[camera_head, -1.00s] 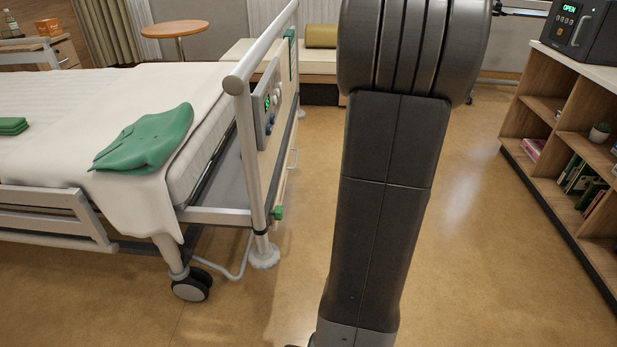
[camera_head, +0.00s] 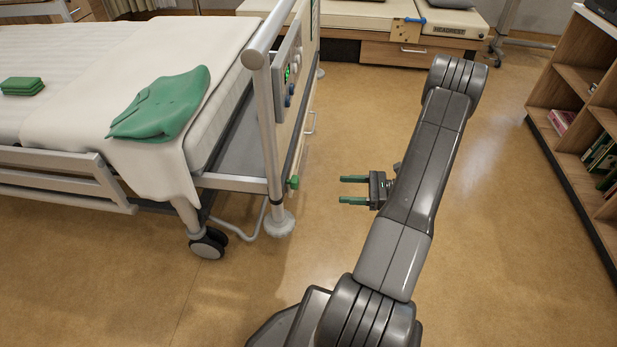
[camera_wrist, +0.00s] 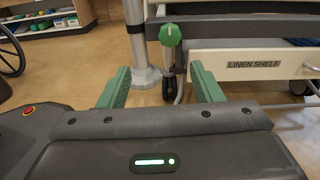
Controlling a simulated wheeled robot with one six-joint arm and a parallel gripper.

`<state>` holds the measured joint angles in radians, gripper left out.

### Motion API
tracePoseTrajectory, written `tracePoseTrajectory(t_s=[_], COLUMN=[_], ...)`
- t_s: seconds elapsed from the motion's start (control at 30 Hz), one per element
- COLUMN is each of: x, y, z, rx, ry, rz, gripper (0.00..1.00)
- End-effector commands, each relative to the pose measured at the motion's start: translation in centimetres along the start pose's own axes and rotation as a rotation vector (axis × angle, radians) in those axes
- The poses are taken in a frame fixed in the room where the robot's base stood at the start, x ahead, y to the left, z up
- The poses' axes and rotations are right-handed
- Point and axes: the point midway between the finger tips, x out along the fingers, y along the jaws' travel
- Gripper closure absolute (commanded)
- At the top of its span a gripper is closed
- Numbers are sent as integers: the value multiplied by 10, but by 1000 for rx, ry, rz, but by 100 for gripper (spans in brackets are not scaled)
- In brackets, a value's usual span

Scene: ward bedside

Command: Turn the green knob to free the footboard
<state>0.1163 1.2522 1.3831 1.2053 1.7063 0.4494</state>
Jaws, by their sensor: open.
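The green knob (camera_head: 293,182) sits low on the footboard's upright, at the foot of the bed. In the wrist view the knob (camera_wrist: 170,35) shows as a round green head with a pale line on its face, beyond and between my fingertips. The footboard (camera_head: 297,95) stands upright at the bed end. My gripper (camera_head: 354,190) is open and empty, to the right of the knob and apart from it, its green fingers pointing left toward the footboard. Both fingers also show in the wrist view (camera_wrist: 160,88).
The bed (camera_head: 55,95) fills the left, with a green folded cloth (camera_head: 160,105) on its white blanket. A caster (camera_head: 208,243) stands below. A drawer marked LINEN SHELF (camera_wrist: 253,63) is right of the knob. A bookshelf (camera_head: 570,130) stands at right. Floor between is clear.

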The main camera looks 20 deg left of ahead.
Motion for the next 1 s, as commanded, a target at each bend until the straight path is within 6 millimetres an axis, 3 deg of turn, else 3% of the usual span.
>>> tracePoseTrajectory(t_s=[0.17,0.33,0.8,1.0], x=[0,14,109,131], y=[-9,-11,-13,-14], z=[-8,-9,-5,-3], rx=[21,22,22,22], ry=[-51,-56,-54,-53], rz=[-32,-33,-30,-32], gripper=[41,41,41,41])
